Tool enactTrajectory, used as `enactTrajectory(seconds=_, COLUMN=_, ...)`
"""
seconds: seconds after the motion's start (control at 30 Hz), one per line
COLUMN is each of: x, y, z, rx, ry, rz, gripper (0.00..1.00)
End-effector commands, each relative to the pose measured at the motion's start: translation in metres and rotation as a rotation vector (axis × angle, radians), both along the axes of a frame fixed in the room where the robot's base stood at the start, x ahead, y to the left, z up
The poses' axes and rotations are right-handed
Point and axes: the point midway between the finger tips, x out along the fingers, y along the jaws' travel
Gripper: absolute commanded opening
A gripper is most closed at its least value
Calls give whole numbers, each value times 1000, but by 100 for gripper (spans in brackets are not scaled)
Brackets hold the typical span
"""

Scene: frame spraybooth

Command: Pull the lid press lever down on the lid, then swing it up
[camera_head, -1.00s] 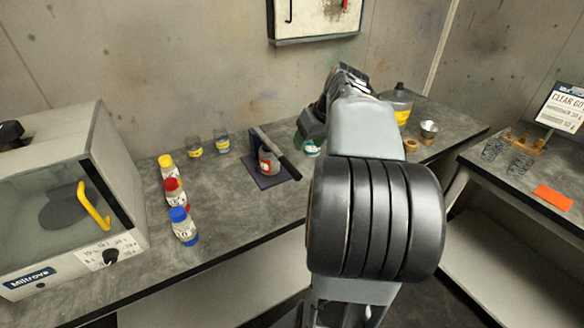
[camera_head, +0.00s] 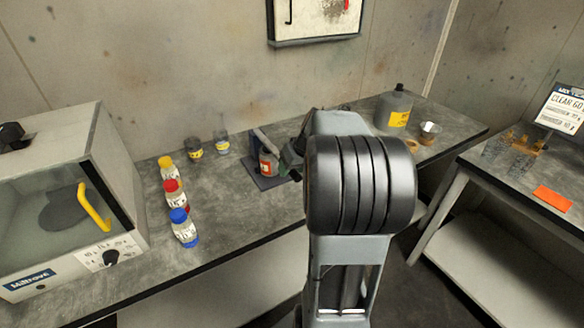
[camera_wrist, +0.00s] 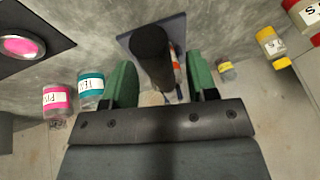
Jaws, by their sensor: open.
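The lid press stands on the bench in the head view, with a dark base plate (camera_head: 262,181) and a dark lever (camera_head: 269,144) sloping down to the right. A small can with a red-and-white label (camera_head: 266,164) stands at the press; its lid is hard to make out. The fingers are open with gaps on both sides. My arm hides most of the gripper in the head view.
Bottles with yellow, red and blue (camera_head: 183,228) caps stand left of the press. In the wrist view pink (camera_wrist: 58,99) and teal (camera_wrist: 91,88) jars are left of the fingers.

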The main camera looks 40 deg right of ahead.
Motion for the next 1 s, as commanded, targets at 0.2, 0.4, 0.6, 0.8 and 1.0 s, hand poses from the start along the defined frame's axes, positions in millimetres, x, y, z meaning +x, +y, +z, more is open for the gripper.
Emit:
enactTrajectory(seconds=0.2, x=0, y=0, z=0, rx=0, ry=0, rz=0, gripper=47)
enactTrajectory(seconds=0.4, x=0, y=0, z=0, rx=0, ry=0, rz=0, gripper=28)
enactTrajectory(seconds=0.6, x=0, y=0, z=0, rx=0, ry=0, rz=0, gripper=9)
enactTrajectory(seconds=0.8, x=0, y=0, z=0, rx=0, ry=0, rz=0, gripper=0)
enactTrajectory(seconds=1.0, x=-2, y=1, z=4, rx=1, ry=7, rz=0, gripper=0)
